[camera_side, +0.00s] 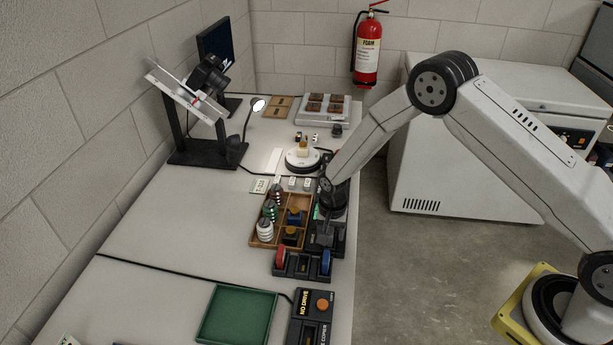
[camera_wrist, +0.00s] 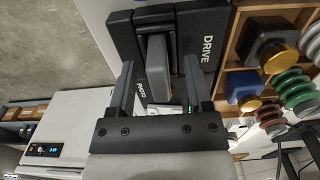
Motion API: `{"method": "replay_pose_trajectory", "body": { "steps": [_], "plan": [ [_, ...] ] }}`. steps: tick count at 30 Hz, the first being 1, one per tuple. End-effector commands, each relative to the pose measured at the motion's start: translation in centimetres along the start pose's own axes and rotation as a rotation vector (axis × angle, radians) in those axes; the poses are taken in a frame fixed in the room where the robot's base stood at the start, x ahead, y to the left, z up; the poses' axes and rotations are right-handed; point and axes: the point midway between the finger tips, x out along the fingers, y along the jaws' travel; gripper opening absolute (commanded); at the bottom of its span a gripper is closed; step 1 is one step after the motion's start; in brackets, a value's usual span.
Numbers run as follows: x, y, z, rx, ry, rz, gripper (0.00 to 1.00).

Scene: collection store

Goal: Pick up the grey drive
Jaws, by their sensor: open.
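The grey drive (camera_wrist: 158,70) stands in a slot of a black dock (camera_wrist: 200,38) marked DRIVE in the wrist view. My gripper (camera_wrist: 159,68) is open, with one finger on each side of the drive. A gap shows between the drive and both fingers. In the side view my gripper (camera_side: 325,238) is low over the black dock, which it partly covers. I cannot make out the grey drive there.
A wooden tray (camera_side: 252,242) with coil-shaped parts and blue and dark knobbed blocks stands just left of the dock. A black stand (camera_side: 291,266) with red and blue discs is in front. A green tray (camera_side: 238,314) and a black NO DRIVE box (camera_side: 311,329) are nearer.

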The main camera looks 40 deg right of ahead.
Motion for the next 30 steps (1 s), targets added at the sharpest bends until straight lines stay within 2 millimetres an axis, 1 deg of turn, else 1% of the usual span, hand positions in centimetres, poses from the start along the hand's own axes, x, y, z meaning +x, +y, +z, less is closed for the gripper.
{"method": "replay_pose_trajectory", "body": {
  "steps": [3,16,17,18,20,21,23,30],
  "plan": [
    [0.27,0.0,0.01,0.0,0.0,0.0,0.65],
    [0.23,-0.01,0.0,0.0,0.0,0.0,0.65],
    [0.23,-0.01,0.0,0.0,0.0,0.0,0.62],
    [0.22,-0.01,0.0,0.0,0.0,0.0,0.49],
    [0.22,-0.01,0.0,0.0,0.0,0.0,0.3],
    [0.22,-0.01,0.0,0.0,0.0,0.0,0.17],
    [0.22,-0.01,0.0,0.0,0.0,0.0,0.0],
    [0.21,-0.02,-0.01,0.0,0.001,-0.001,0.0]
  ]
}}
